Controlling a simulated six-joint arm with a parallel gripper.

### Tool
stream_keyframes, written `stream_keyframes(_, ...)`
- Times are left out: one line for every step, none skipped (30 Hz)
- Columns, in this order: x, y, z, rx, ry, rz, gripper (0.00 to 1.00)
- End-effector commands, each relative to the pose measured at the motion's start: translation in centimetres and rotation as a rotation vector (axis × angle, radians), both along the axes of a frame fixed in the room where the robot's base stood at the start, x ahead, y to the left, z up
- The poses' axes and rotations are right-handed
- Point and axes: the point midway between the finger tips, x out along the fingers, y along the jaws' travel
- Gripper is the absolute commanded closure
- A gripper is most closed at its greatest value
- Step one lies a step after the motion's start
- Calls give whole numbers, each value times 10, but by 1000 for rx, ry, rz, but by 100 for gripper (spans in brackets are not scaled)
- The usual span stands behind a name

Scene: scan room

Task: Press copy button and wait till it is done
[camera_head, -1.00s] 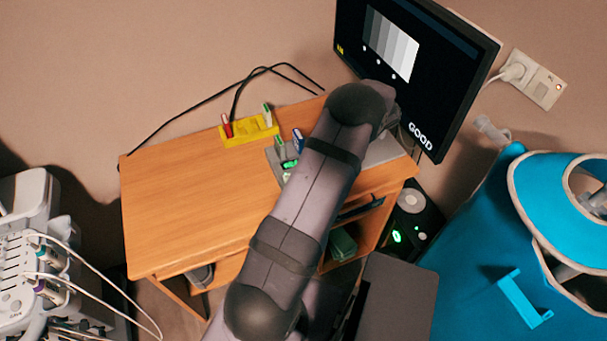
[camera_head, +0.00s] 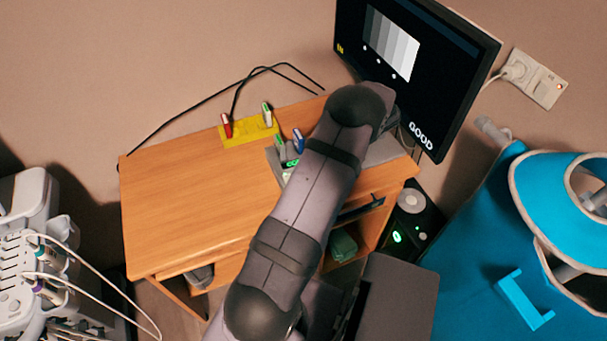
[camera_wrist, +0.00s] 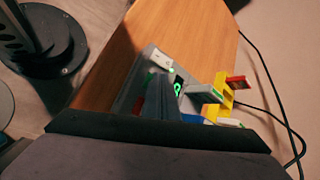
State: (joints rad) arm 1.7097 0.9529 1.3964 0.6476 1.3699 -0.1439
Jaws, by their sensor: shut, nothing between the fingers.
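A grey copier unit (camera_head: 272,157) sits on the wooden desk, partly hidden by my arm in the head view. Green and blue sticks (camera_head: 298,140) stand in it, and a small green lit mark (camera_head: 292,163) shows on it. In the wrist view the grey unit (camera_wrist: 130,92) carries a white part (camera_wrist: 160,58) and a green glowing mark (camera_wrist: 178,88). My gripper (camera_wrist: 162,84) is shut and empty over the unit, its fingertips close to the green mark. I cannot tell whether they touch it. The copy button is not clearly identifiable. My arm hides the gripper in the head view.
A yellow holder (camera_head: 247,134) with a red and a green-white stick stands behind the unit. A monitor (camera_head: 440,75) reading "GOOD" stands at the right. Black cables run behind the desk. The desk's left part (camera_head: 185,200) is clear.

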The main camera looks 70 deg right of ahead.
Motion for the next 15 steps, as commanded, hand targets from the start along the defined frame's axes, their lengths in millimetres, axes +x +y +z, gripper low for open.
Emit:
stream_keyframes(0,0,-1,0,0,0,100)
stream_keyframes(0,0,-1,0,0,0,100)
stream_keyframes(0,0,-1,0,0,0,100)
stream_keyframes(0,0,-1,0,1,1,100)
stream_keyframes(0,0,-1,0,1,1,100)
stream_keyframes(0,0,-1,0,1,1,100)
stream_keyframes(0,0,-1,0,1,1,100)
stream_keyframes(0,0,-1,0,1,1,100)
stream_keyframes(0,0,-1,0,1,1,100)
stream_keyframes(0,0,0,0,1,1,100)
stream_keyframes(0,0,0,0,1,1,100)
stream_keyframes(0,0,1,0,1,1,100)
stream_keyframes(0,0,2,-1,1,0,100)
stream_keyframes(0,0,3,-1,1,0,100)
stream_keyframes(0,0,5,-1,1,0,100)
